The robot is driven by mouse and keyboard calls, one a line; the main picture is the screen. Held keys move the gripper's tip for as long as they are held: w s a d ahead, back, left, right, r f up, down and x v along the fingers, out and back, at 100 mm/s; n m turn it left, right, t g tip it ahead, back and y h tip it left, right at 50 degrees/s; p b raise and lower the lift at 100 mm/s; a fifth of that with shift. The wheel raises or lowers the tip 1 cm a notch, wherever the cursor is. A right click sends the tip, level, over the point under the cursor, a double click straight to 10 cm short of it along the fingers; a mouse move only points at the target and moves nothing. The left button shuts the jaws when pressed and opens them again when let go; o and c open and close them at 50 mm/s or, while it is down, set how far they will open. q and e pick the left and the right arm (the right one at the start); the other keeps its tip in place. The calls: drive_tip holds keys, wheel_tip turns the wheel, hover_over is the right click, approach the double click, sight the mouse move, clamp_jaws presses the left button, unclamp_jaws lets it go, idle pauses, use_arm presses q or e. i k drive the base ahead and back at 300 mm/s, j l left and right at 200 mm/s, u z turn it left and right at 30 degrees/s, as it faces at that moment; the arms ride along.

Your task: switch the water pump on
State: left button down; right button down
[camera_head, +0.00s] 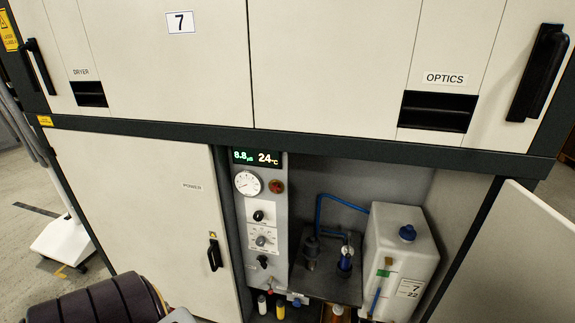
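A grey control panel (265,222) stands in the open lower compartment of a cabinet. It has a lit display (256,157) reading about 8.8 and 24 °C, a round gauge (248,183) and a red button (276,186). Below are a black knob (258,216), a dial (261,240) and a small black switch or knob (262,261); their settings are too small to read. To the right, a blue hose (319,212) runs above dark fittings (311,252) beside a white tank (402,255) with a blue cap (407,233). Which part is the water pump's switch is unclear. Neither gripper is in view.
The left lower door (145,210), marked POWER, is shut, with a black handle (214,252). The right door (515,265) stands open. Small bottles (280,309) stand at the compartment's bottom. A dark ribbed object (95,302) fills the lower left. Upper doors are shut.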

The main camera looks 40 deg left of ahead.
sight(261, 261)
drive_tip(key=u, duration=1.65)
